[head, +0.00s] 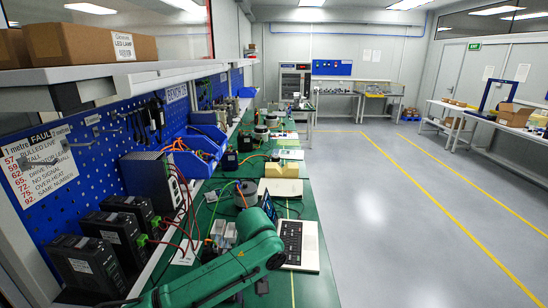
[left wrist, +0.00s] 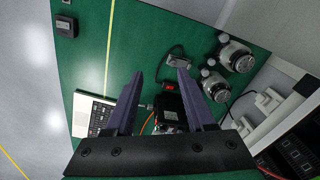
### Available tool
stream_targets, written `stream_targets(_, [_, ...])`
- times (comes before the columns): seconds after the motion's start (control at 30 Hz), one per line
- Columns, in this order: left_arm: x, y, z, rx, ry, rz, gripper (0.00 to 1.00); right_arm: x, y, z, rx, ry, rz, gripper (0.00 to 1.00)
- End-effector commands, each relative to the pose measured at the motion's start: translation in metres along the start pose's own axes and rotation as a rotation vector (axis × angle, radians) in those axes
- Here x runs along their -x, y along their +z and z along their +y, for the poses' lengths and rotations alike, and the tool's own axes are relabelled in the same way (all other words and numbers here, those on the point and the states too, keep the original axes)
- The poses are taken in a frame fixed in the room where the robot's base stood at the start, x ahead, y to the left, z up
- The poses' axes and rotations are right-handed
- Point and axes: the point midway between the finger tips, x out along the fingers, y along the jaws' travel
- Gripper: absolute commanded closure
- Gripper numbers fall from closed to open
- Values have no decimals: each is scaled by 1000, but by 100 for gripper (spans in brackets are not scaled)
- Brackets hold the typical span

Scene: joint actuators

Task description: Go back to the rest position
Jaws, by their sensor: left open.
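My green left arm (head: 225,270) reaches in from the bottom left of the head view and hangs over the green bench mat (head: 318,270). Its gripper cannot be made out clearly in the head view. In the left wrist view my left gripper (left wrist: 160,73) has its two dark fingers spread apart with nothing held between them. Beyond and between the fingers, a black actuator (left wrist: 170,104) with a red connector (left wrist: 169,87) lies on the mat. It appears apart from the fingers. My right gripper is in neither view.
Silver cylindrical parts (left wrist: 236,56) and a small black box (left wrist: 66,26) are on the mat. Black drive units (head: 88,262) line the left shelf under a blue pegboard (head: 95,145). Open floor (head: 400,220) lies to the right.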

Motion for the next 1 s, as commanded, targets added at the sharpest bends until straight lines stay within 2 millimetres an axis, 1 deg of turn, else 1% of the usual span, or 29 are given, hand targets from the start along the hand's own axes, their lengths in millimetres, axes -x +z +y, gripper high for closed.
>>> stream_targets(0.03, [-18, 29, 13, -118, 79, -37, 45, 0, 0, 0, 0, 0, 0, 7])
stream_targets(0.1, [-30, 58, 24, -258, 200, -48, 45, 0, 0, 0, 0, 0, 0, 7])
stream_targets(0.17, [-38, 76, 26, -347, 296, -38, 45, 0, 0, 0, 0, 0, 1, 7])
stream_targets(0.2, [-43, 85, 22, -390, 352, -22, 45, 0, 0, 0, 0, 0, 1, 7])
stream_targets(0.27, [-50, 94, 11, -434, 415, 16, 45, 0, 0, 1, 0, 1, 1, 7])
stream_targets(0.37, [-60, 99, -20, -471, 455, 91, 45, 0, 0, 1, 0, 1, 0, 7])
stream_targets(0.5, [-74, 101, -70, -490, 424, 173, 45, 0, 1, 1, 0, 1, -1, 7])
stream_targets(0.57, [-79, 103, -92, -497, 394, 199, 45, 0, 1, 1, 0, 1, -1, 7])
stream_targets(0.7, [-88, 109, -142, -516, 305, 243, 45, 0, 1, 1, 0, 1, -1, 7])
stream_targets(0.87, [-92, 119, -201, -550, 178, 268, 45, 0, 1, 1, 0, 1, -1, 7])
stream_targets(0.9, [-91, 122, -216, -560, 144, 270, 45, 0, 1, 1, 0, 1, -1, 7])
stream_targets(0.93, [-102, 122, -216, -567, 136, 266, 45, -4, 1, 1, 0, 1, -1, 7])
stream_targets(1.0, [-132, 119, -209, -569, 139, 255, 45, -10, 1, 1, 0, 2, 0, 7])
